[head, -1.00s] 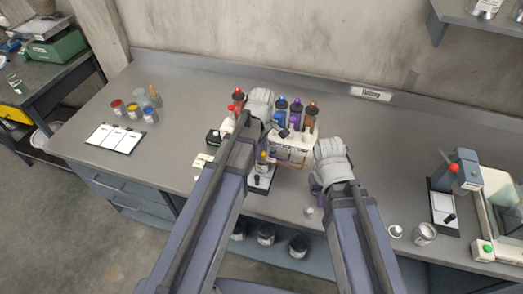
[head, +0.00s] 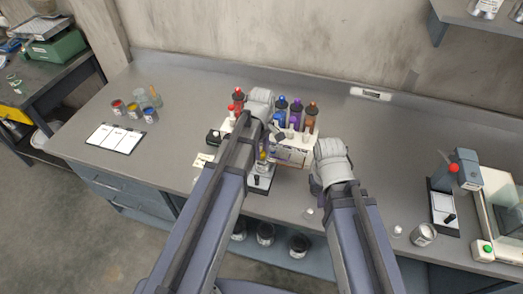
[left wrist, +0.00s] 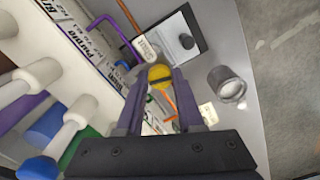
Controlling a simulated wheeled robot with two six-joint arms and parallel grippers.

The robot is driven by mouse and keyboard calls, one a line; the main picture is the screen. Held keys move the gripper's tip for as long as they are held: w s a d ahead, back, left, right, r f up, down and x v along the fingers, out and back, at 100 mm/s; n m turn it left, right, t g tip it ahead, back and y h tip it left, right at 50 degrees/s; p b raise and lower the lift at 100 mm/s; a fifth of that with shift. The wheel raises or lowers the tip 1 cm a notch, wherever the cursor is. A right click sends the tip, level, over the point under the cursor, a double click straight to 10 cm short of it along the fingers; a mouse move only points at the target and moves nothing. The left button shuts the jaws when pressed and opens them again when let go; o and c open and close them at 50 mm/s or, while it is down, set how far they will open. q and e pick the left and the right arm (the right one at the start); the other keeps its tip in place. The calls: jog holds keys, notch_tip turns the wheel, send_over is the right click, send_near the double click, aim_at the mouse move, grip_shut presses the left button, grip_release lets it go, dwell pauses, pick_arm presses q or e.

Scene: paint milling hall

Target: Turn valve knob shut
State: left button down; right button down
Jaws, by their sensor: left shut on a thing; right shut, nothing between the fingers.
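A white tinting dispenser (head: 296,155) stands on the bench, with red, blue, purple and brown colorant bottles along its top. In the left wrist view its white side carries printed labels and several white nozzle-like stubs. My left gripper (left wrist: 163,82) is shut on the yellow valve knob (left wrist: 159,74), which shows between its fingertips. An orange part (left wrist: 166,101) shows just below the knob. In the head view my left arm hides much of the dispenser's left side. My right gripper (head: 319,186) is shut and empty, to the right of the dispenser and apart from it.
A dark can (left wrist: 228,85) and a white-and-black pad (left wrist: 180,42) lie near the dispenser. Small paint pots (head: 134,111) and a clipboard (head: 115,138) are on the left. A grey device with a red button (head: 452,175) stands on the right.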

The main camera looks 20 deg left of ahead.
pick_arm(q)
jog(key=m, duration=0.4)
jog(key=shift+m, duration=0.3)
jog(key=m, duration=0.3)
jog(key=shift+m, duration=0.4)
jog(key=m, duration=0.6)
jog(key=shift+m, duration=0.4)
jog(key=c, duration=0.5)
grip_release()
jog(key=shift+c, duration=0.2)
